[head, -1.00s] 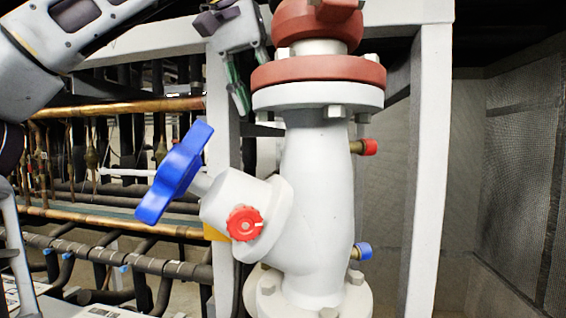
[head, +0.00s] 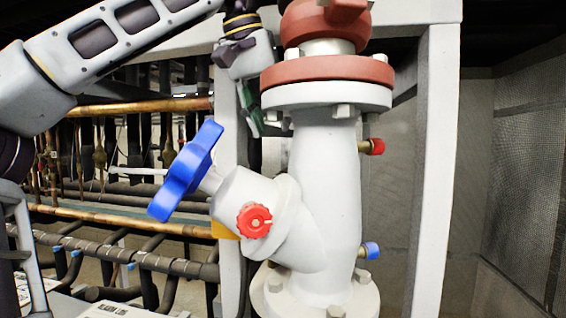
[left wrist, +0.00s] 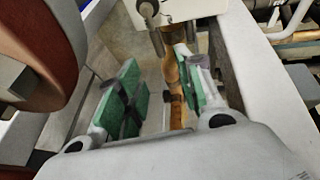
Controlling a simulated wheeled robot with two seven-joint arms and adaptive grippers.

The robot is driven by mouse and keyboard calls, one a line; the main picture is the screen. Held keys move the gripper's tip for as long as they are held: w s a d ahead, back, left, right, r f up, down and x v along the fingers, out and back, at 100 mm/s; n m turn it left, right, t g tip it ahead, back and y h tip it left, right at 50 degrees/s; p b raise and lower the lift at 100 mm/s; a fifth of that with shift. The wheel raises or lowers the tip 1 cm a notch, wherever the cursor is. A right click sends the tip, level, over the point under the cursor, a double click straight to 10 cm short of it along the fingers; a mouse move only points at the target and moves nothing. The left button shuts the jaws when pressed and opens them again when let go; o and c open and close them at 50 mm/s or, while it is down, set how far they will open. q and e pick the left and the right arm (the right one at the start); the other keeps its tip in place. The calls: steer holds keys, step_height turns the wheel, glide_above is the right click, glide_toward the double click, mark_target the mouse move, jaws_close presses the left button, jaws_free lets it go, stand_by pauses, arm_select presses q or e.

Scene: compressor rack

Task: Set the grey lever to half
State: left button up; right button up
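My left gripper (head: 250,118) hangs behind and left of the red flange in the head view, partly hidden by it. In the left wrist view the left gripper (left wrist: 160,88) has its green-padded fingers spread wide apart. A copper-coloured pipe shows in the gap between the fingers, apparently beyond them. I cannot make out the grey lever for certain. A pale box with dark grey stubs (left wrist: 150,14) lies beyond the fingertips, and I cannot tell whether the lever belongs to it. My right gripper is not in view.
A large white valve body (head: 325,190) with a red flange (head: 328,70) fills the middle. A blue handwheel (head: 187,172) and a red knob (head: 254,221) stick out on its left. A white post (head: 434,170) stands at the right. Copper pipes (head: 145,107) run at the left.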

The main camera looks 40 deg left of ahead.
arm_select(q)
steer(key=shift+x, duration=4.7)
jaws_close()
